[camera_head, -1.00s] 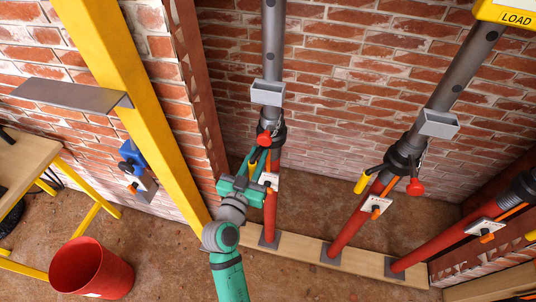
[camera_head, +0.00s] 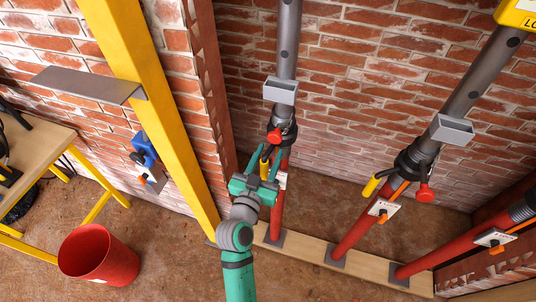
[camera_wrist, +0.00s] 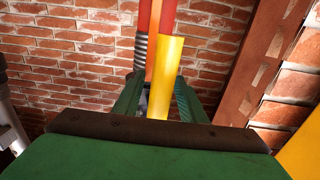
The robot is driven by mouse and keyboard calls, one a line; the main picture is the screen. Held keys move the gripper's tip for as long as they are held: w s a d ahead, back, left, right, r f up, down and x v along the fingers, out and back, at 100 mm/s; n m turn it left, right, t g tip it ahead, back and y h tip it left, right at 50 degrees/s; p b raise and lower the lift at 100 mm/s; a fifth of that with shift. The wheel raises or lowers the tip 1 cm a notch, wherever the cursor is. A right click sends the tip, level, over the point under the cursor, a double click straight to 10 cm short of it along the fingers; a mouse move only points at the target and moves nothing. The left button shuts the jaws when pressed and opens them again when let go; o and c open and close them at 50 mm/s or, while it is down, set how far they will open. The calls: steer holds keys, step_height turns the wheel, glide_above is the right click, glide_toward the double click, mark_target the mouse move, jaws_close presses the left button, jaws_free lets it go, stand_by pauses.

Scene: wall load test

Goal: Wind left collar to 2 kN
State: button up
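The left prop is a red lower tube (camera_head: 278,210) with a grey upper tube (camera_head: 289,45). Its black collar (camera_head: 275,125) has a red-ended handle (camera_head: 275,136) facing me and a yellow-gripped handle (camera_head: 265,160) pointing down. My green gripper (camera_head: 264,168) is at this yellow handle, just below the collar. In the wrist view the yellow handle (camera_wrist: 168,75) stands between my two fingers (camera_wrist: 158,90), with a visible gap on its left side. The fingers are apart, and I cannot tell whether the right one touches. No load reading is legible.
A middle prop (camera_head: 352,225) and a right prop (camera_head: 465,240) stand on the same wooden sill (camera_head: 310,252). A yellow post (camera_head: 155,100) with a metal shelf (camera_head: 88,84) is close left of my arm. A red bucket (camera_head: 98,255) and a workbench (camera_head: 40,150) are further left.

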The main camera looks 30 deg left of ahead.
steer(key=s, duration=0.3)
steer(key=s+d, duration=0.1)
steer(key=s, duration=0.6)
steer(key=shift+s+d, duration=0.15)
steer(key=shift+s, duration=0.2)
steer(key=s+d+f+n+g, duration=0.1)
steer(key=s+d+f+g, duration=0.1)
steer(key=s+d+f, duration=0.75)
steer(key=s+d+m+h, duration=0.2)
steer(key=s+d, duration=0.9)
steer(key=s, duration=0.2)
steer(key=shift+d+f, duration=0.1)
stand_by(2.2)
